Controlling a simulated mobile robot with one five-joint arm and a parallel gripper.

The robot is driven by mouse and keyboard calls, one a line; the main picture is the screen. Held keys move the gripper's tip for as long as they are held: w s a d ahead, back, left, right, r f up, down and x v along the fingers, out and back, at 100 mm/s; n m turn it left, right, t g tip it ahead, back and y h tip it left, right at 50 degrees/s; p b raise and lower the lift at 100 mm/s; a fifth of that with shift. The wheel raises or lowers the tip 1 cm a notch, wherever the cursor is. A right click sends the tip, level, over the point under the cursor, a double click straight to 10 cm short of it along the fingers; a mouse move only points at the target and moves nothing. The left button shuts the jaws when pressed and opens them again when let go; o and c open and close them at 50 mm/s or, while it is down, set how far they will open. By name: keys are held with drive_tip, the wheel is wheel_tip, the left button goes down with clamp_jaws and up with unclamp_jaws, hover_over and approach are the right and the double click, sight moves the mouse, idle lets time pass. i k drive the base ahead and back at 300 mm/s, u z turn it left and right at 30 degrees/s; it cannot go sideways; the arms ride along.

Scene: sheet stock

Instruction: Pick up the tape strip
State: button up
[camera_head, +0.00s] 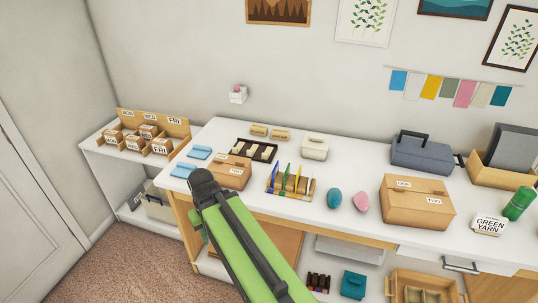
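I cannot pick out a tape strip for certain at this size. Candidates are the pale pieces lying in a dark tray (238,146) at the back left of the white table (335,165). My green arm reaches up from the bottom of the picture. Its black end, my gripper (199,176), is over the table's front left edge. It is left of a brown box (231,173) and in front of a blue folded piece (183,170). Its fingers are not distinct, so whether it is open or shut does not show. The arm hides part of the table front.
A slotted rack (272,187) with coloured upright pieces stands mid-table. Teal (334,199) and pink (361,201) egg shapes, a labelled carton (418,203) and a grey toolbox (421,153) are to the right. A shelf with small boxes (161,146) stands left.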

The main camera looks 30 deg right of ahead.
sight(265, 156)
drive_tip(key=i, duration=0.85)
